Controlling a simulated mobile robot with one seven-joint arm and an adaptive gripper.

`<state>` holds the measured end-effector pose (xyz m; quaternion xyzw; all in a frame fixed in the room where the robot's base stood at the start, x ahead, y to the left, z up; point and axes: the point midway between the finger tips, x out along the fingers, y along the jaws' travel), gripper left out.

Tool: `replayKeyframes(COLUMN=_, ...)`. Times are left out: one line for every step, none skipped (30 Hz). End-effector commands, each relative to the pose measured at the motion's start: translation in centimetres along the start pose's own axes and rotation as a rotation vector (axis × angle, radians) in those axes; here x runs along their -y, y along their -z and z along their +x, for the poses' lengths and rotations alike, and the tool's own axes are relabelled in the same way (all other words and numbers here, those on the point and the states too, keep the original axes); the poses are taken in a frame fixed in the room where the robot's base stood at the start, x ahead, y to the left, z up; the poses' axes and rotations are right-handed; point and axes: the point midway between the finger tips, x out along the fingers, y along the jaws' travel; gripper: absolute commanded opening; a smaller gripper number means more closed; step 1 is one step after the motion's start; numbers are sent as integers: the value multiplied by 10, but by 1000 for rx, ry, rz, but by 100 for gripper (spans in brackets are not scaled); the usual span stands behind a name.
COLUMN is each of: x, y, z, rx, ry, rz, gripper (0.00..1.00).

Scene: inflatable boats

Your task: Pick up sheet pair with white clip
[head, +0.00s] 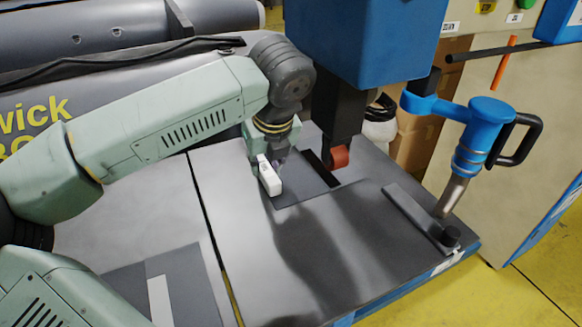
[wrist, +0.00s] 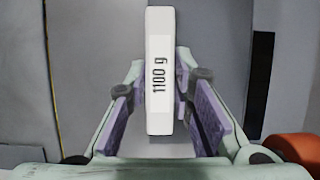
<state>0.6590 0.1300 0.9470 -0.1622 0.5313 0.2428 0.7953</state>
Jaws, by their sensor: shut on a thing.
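The white clip (head: 269,176) is a small white block under my gripper (head: 274,158) in the head view. In the wrist view the clip (wrist: 159,45) reads "1100 g" and lies lengthwise between the purple finger pads of my gripper (wrist: 165,108), which is shut on it. A dark grey sheet (head: 300,192) lies beneath the clip on the table, close to the machine's red roller. I cannot tell the two layers of the pair apart, nor whether the sheet is lifted.
The blue welding machine (head: 365,40) with its red roller (head: 340,157) stands just right of my gripper. A blue hand tool (head: 484,130) stands at the table's right. Another dark sheet with a pale strip (head: 160,300) lies at front left. The table front (head: 320,260) is clear.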

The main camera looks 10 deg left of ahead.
Motion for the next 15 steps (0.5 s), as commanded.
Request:
replayKeyframes(x=0, y=0, z=0, rx=0, ry=0, rz=0, gripper=14)
replayKeyframes(x=0, y=0, z=0, rx=0, ry=0, rz=0, gripper=12)
replayKeyframes(x=0, y=0, z=0, rx=0, ry=0, rz=0, gripper=10)
replayKeyframes(x=0, y=0, z=0, rx=0, ry=0, rz=0, gripper=8)
replayKeyframes(x=0, y=0, z=0, rx=0, ry=0, rz=0, gripper=6)
replayKeyframes(x=0, y=0, z=0, rx=0, ry=0, rz=0, gripper=3)
replayKeyframes(x=0, y=0, z=0, rx=0, ry=0, rz=0, gripper=1)
replayKeyframes(x=0, y=0, z=0, rx=0, ry=0, rz=0, gripper=0)
replayKeyframes(x=0, y=0, z=0, rx=0, ry=0, rz=0, gripper=0)
replayKeyframes(x=0, y=0, z=0, rx=0, ry=0, rz=0, gripper=0)
replayKeyframes(x=0, y=0, z=0, rx=0, ry=0, rz=0, gripper=0)
replayKeyframes(x=0, y=0, z=0, rx=1, ry=0, rz=0, gripper=0)
replayKeyframes(x=0, y=0, z=0, rx=1, ry=0, rz=0, gripper=0)
replayKeyframes(x=0, y=0, z=0, rx=1, ry=0, rz=0, gripper=0)
replayKeyframes(x=0, y=0, z=0, rx=1, ry=0, rz=0, gripper=0)
